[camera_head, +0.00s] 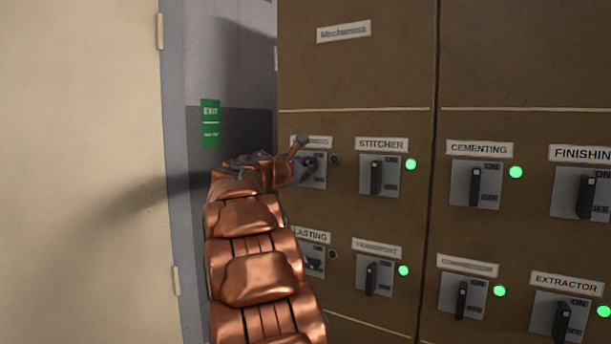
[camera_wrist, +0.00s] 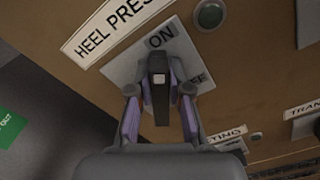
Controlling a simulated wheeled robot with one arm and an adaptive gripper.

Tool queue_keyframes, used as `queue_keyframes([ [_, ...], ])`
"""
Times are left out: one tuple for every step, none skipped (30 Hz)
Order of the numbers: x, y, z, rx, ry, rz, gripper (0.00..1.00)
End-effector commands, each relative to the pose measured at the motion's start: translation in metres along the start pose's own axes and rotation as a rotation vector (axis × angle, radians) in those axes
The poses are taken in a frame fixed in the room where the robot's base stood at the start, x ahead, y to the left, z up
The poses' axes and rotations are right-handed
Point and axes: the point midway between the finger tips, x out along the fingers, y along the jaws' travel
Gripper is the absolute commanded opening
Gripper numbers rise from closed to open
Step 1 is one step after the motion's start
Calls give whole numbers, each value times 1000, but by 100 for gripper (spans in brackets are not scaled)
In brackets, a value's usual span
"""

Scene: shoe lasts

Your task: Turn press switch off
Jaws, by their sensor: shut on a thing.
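The press switch is a grey plate (camera_wrist: 112,70) with ON and a partly covered OFF, under a label (camera_wrist: 100,28) reading "HEEL PRES…" in the wrist view. Its dark handle (camera_wrist: 159,78) is between the two fingers of my gripper (camera_wrist: 159,95), which is shut on it. The round lamp (camera_wrist: 209,14) beside the plate is dark. In the head view my gripper (camera_head: 302,166) covers much of the switch, and its lamp (camera_head: 334,159) is unlit.
The lasting switch (camera_head: 314,264) sits below, its lamp dark. The stitcher switch (camera_head: 376,177) is to the right with a green lamp. Transport, cementing, finishing and other switches, also green-lit, fill the brown cabinet. A green exit sign (camera_head: 210,122) hangs on the left wall.

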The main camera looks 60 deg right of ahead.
Motion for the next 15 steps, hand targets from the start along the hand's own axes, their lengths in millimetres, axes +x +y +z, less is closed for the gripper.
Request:
queue_keyframes([
  [1,-5,-6,44,-1,-2,0],
  [1,-6,-6,73,0,-2,0],
  [1,-6,-5,111,-1,-1,0],
  [0,-7,-5,141,-1,-1,0],
  [0,-7,-5,170,-1,-1,0],
  [0,-8,-5,208,-1,-1,0],
  [0,-8,-6,236,-1,-1,0],
  [0,-9,-6,263,-1,-1,0],
  [0,-10,-7,301,0,-1,0],
  [0,-10,-7,329,-1,-1,0],
  [0,-11,-7,359,0,-1,0],
  [0,-11,-6,397,-1,0,0],
  [0,-12,-6,427,-1,0,0],
  [0,-12,-7,455,-1,0,0],
  [0,-13,-7,493,-1,0,0],
])
